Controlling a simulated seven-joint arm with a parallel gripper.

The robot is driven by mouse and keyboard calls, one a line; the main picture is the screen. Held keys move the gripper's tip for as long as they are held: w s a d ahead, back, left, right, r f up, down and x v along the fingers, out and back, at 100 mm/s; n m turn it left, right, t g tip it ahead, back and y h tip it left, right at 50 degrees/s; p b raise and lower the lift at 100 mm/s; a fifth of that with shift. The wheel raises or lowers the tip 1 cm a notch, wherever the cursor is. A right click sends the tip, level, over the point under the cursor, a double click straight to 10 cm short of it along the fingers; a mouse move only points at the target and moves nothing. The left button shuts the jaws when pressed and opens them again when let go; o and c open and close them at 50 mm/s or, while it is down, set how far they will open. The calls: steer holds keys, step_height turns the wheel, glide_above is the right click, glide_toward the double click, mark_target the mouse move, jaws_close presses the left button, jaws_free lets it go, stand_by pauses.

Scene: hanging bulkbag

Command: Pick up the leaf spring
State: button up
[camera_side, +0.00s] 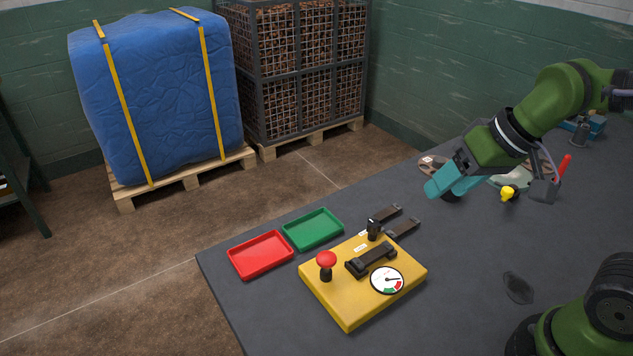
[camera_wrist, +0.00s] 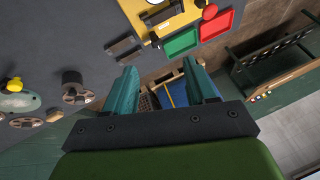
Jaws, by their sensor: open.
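Two short, dark flat bars lie on the grey table just behind the yellow box; they look like leaf springs. The nearer bar (camera_side: 403,228) and the farther bar (camera_side: 385,213) lie side by side, apart from each other. They also show left of the fingers in the wrist view, small and dark (camera_wrist: 122,46). I cannot tell which is the task's leaf spring. My gripper (camera_side: 440,188) has teal fingers, also seen in the wrist view (camera_wrist: 162,78). It is open and empty, tilted, above the table and to the right of the bars.
The yellow box (camera_side: 340,303) carries a red knob (camera_side: 326,260), a black block (camera_side: 371,258) and a gauge (camera_side: 387,280). A red tray (camera_side: 260,254) and green tray (camera_side: 313,229) lie at the table's left edge. A yellow-knobbed item (camera_side: 508,193) stands right of my gripper.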

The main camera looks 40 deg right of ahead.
steer(key=w+a+f+n+g+h, duration=0.1)
steer(key=w+a+f+n+g, duration=0.1)
steer(key=w+a+n+g, duration=0.5)
steer(key=n+t+h, duration=0.1)
steer(key=n+t, duration=0.1)
steer(key=n, duration=1.1)
glide_above(372, 254)
steer(key=f, duration=1.1)
steer(key=shift+w+a+f, duration=0.15)
steer(key=shift+w+f, duration=0.05)
steer(key=shift+w, duration=0.05)
steer(key=f, duration=0.4)
steer(key=shift+s+f, duration=0.3)
steer(key=shift+f, duration=0.55)
jaws_close()
